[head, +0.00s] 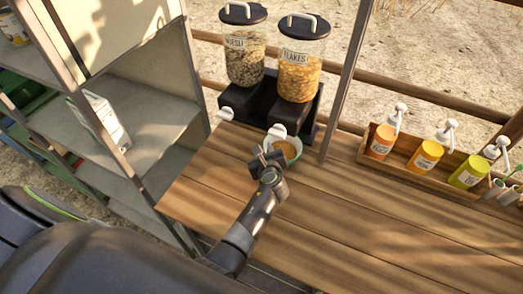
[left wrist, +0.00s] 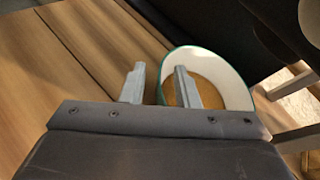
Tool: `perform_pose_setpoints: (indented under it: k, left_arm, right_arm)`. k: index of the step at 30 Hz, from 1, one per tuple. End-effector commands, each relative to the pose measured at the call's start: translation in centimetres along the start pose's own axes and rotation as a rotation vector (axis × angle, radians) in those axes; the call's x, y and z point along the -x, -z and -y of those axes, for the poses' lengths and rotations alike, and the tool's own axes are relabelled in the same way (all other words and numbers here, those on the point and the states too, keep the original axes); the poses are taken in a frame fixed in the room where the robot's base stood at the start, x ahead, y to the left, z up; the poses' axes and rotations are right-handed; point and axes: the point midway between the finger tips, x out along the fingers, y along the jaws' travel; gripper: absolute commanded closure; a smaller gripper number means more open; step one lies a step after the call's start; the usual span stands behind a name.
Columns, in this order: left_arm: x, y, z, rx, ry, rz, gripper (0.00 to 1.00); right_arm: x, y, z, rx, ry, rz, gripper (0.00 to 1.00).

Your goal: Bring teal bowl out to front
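The teal bowl (head: 293,143) stands on the wooden counter under the spout of the flakes dispenser (head: 299,72). It has a teal rim and white inside, and holds something orange-brown. My left gripper (head: 264,157) is at the bowl's near left side in the head view. In the left wrist view, the left gripper (left wrist: 159,70) is open, with one finger outside the bowl (left wrist: 217,60) and the other over its inside. The near wall of the bowl lies between the fingers, with a gap visible on the outer side. My right gripper is not in view.
A muesli dispenser (head: 244,58) stands beside the flakes one on a dark base. A wooden box (head: 408,167) with several pump bottles is at the right. Metal shelves (head: 150,110) stand left. The counter (head: 350,225) is clear in front.

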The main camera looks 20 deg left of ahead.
Motion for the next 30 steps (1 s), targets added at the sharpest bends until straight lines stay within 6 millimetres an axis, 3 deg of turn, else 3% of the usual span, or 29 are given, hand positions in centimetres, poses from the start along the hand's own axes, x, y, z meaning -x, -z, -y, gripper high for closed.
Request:
perform_pose_setpoints:
  k: [8, 15, 23, 30]
  left_arm:
    - [0.0, 0.0, 0.0, 0.000, 0.000, 0.000, 0.72]
    - [0.0, 0.0, 0.0, 0.000, 0.000, 0.000, 1.00]
    - [0.1, 0.1, 0.0, 0.000, -0.001, 0.000, 1.00]
    - [1.6, 0.2, -1.2, 0.001, -0.002, -0.002, 1.00]
  right_arm:
    - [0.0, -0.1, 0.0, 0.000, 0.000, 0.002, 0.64]
    - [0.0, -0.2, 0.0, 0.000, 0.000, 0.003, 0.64]
    - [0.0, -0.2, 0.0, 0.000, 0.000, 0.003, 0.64]
    - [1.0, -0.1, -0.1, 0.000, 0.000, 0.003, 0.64]
